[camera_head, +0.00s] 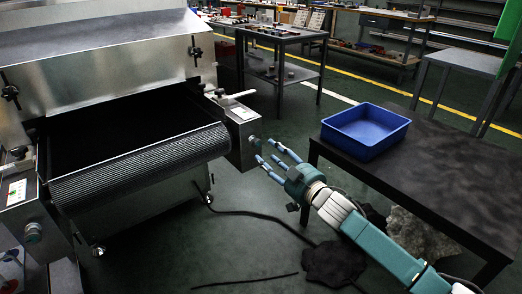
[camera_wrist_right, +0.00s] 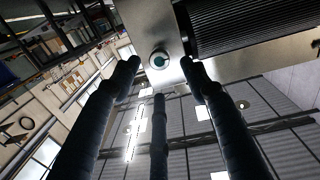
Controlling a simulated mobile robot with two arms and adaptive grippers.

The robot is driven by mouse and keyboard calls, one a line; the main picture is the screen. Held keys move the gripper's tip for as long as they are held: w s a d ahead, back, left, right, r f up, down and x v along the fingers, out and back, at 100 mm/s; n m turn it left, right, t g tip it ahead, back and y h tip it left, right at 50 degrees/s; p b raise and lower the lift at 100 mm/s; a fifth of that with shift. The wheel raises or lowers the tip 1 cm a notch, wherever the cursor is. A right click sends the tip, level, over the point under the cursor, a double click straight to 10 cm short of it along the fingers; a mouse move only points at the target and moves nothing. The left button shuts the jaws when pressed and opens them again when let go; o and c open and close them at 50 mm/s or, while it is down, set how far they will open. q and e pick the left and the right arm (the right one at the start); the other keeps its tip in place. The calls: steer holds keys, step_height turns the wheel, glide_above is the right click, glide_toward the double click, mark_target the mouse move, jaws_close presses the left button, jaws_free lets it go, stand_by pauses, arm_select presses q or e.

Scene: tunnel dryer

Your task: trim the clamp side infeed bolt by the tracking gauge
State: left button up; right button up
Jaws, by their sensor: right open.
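The tunnel dryer's dark belt (camera_head: 125,125) ends in a ribbed infeed roller (camera_head: 145,165). On its right side, a metal housing (camera_head: 240,125) carries a pale clamp lever (camera_head: 236,96), a white and green label plate (camera_head: 243,113) that may be the gauge, and a round bolt head (camera_head: 254,141) facing outward. My right gripper (camera_head: 268,155) is open and empty, its fingers pointing at this bolt head from close by. In the right wrist view the bolt head (camera_wrist_right: 158,59) sits beyond and between the spread fingertips (camera_wrist_right: 160,78); no contact is visible. My left gripper is out of view.
A similar label (camera_head: 17,190) and bolt head (camera_head: 33,232) are on the dryer's left side. A blue bin (camera_head: 366,130) stands on a dark table (camera_head: 440,175) beside my right arm. Cables (camera_head: 265,215) and a dark heap (camera_head: 335,262) lie on the floor.

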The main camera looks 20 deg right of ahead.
mark_target(258, 145)
steer(key=b+x, duration=0.1)
steer(key=x, duration=0.5)
steer(key=shift+f, duration=0.1)
steer(key=shift+s, duration=0.1)
steer(key=shift+c, duration=0.6)
jaws_close()
